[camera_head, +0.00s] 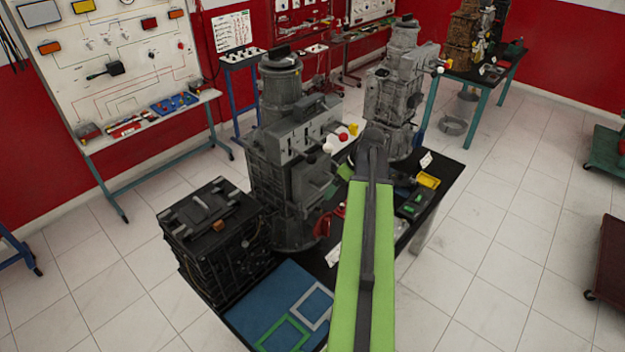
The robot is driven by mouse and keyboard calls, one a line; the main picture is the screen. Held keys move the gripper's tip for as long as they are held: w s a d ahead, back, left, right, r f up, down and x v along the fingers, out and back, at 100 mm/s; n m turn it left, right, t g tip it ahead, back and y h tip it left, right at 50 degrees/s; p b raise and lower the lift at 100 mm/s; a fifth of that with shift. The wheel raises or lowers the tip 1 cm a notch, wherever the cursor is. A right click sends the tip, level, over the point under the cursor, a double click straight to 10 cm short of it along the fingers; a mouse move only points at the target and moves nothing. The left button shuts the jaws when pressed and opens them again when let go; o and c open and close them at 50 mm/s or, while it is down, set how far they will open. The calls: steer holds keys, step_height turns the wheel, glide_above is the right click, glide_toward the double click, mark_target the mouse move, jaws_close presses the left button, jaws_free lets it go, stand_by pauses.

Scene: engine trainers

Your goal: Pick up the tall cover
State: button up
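Two tall grey housings stand upright on a dark table. The nearer one (290,150) has a round column on top with a dark cap, and it stands left of my arm. The farther one (393,92) is lighter grey and stands just behind the end of my visible green arm link. I cannot tell which of them, or which part, is the tall cover. My arm reaches up the middle of the view and hides part of the table. My gripper's fingers do not show, and nothing held can be seen.
A black ribbed block (220,240) stands at the table's left. A blue mat (265,300) with green and grey outlines lies in front. Another bench (487,70) stands behind.

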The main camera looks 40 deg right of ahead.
mark_target(325, 180)
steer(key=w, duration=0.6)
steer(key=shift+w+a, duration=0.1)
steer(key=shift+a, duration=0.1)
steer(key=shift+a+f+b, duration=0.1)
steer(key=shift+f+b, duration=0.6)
steer(key=shift+b, duration=0.05)
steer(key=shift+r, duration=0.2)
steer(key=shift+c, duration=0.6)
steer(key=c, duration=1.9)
